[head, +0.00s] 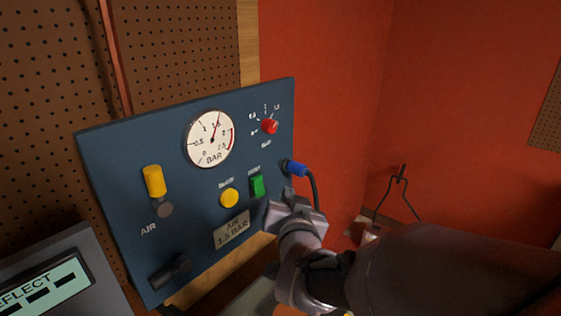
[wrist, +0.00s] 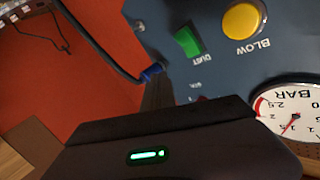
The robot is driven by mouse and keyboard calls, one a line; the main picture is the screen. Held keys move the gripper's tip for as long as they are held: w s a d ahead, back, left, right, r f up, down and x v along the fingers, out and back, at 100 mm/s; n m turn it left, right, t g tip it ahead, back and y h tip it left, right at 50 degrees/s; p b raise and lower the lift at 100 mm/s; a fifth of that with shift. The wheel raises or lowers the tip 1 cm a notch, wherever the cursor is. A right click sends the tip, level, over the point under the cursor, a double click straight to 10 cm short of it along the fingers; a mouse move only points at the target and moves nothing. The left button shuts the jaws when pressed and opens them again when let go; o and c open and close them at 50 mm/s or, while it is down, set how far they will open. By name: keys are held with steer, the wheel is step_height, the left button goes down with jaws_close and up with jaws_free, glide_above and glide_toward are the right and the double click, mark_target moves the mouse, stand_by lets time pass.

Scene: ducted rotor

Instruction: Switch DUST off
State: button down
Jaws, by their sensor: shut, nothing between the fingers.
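The DUST switch (head: 257,185) is a green rocker on the blue panel (head: 130,215), below and right of the gauge. In the wrist view, which is upside down, the green switch (wrist: 187,41) shows at the top with its DUST label. My gripper (head: 288,197) is shut and empty. In the head view it appears just right of and slightly below the switch, with a small gap in the picture. In the wrist view the gripper's dark fingers (wrist: 158,92) point toward the panel; their tips are hard to make out.
A yellow BLOW button (head: 229,198) sits left of the switch. A blue plug with a black cable (head: 296,168) is at the panel's right edge, close to my gripper. A gauge (head: 210,139), red knob (head: 270,126) and yellow AIR lever (head: 154,181) are also on the panel.

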steer(key=w+a+f+b, duration=0.1)
steer(key=w+a+f, duration=0.1)
steer(key=w+a, duration=0.1)
steer(key=shift+w+a+f, duration=0.2)
steer(key=shift+a+f, duration=0.05)
steer(key=shift+a, duration=0.45)
steer(key=shift+f, duration=0.1)
stand_by(1.5)
steer(key=shift+w+a+b, duration=0.2)
steer(key=shift+a+b, duration=0.1)
steer(key=shift+b, duration=0.1)
steer(key=shift+w+a+f, duration=0.25)
steer(key=shift+w+a, duration=0.05)
stand_by(0.6)
steer(key=shift+s+d+r+b, duration=0.4)
steer(key=shift+s+d, duration=0.15)
steer(key=shift+d, duration=0.1)
steer(key=shift+s+d+r, duration=0.5)
steer(key=shift+s+d, duration=0.2)
steer(key=shift+d, duration=0.2)
steer(key=shift+s+d+r, duration=0.5)
steer(key=shift+s+d, duration=0.2)
steer(key=shift+d, duration=0.2)
